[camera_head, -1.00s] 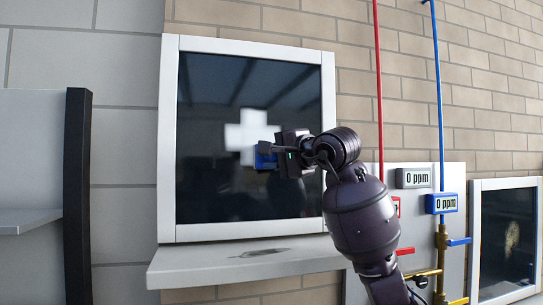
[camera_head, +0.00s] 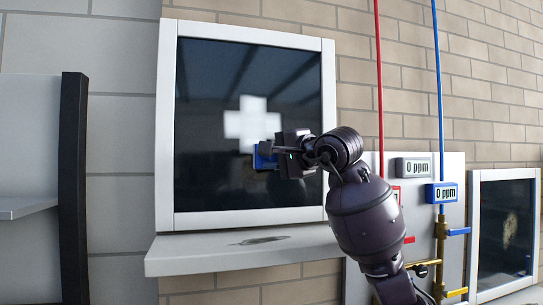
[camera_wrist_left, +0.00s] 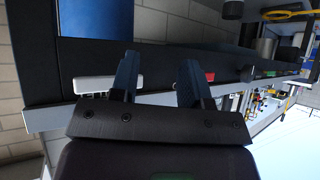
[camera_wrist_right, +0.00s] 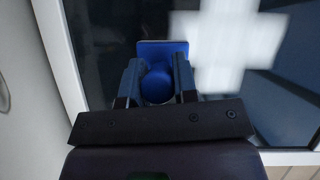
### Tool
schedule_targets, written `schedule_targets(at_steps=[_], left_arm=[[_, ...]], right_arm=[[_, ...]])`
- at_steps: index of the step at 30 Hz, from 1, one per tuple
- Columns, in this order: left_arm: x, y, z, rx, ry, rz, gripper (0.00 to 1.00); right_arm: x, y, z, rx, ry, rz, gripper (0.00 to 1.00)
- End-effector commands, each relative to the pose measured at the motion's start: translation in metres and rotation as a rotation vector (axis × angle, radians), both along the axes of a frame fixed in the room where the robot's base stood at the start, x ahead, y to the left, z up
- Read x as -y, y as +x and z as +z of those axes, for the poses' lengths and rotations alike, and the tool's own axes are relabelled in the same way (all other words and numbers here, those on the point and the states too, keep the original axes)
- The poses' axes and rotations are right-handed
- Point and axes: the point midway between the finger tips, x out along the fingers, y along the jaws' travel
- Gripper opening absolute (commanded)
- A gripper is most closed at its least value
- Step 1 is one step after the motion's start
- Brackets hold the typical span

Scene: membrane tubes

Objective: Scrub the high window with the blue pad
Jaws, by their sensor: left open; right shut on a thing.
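The high window (camera_head: 215,120) is a dark pane in a pale grey frame on the brick wall. A white cross-shaped patch (camera_head: 252,123) shows on its glass. My right gripper (camera_head: 280,154) is in front of the pane, just below and right of the cross. It is shut on the blue pad (camera_head: 262,157). In the right wrist view the fingers grip the round knob of the blue pad (camera_wrist_right: 157,85), and the cross (camera_wrist_right: 225,45) lies beside it to the right. I cannot tell whether the pad touches the glass. My left gripper (camera_wrist_left: 160,75) is open and empty, away from the window.
A grey sill (camera_head: 240,250) with a dark smudge juts out below the window. Red (camera_head: 380,80) and blue (camera_head: 438,90) pipes run up the wall at right. A second, lower window (camera_head: 505,230) stands far right. A black-edged shelf unit (camera_head: 74,190) stands at left.

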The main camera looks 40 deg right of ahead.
Motion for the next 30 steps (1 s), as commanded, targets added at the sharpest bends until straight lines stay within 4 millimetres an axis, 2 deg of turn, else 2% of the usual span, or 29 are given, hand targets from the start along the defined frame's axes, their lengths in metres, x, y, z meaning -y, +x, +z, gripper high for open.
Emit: schedule_targets(at_steps=[8, 21, 30], left_arm=[[0.0, 0.001, 0.003, 0.004, 0.0, 0.0, 0.43], [0.0, 0.007, 0.02, 0.026, 0.0, -0.001, 0.43], [0.0, 0.007, 0.02, 0.026, 0.0, -0.001, 0.43]], right_arm=[[0.0, -0.001, 0.005, 0.002, 0.0, -0.001, 0.0], [0.001, 0.0, 0.029, 0.004, 0.0, 0.001, 0.0], [0.001, 0.001, 0.029, 0.001, 0.001, 0.0, 0.0]])
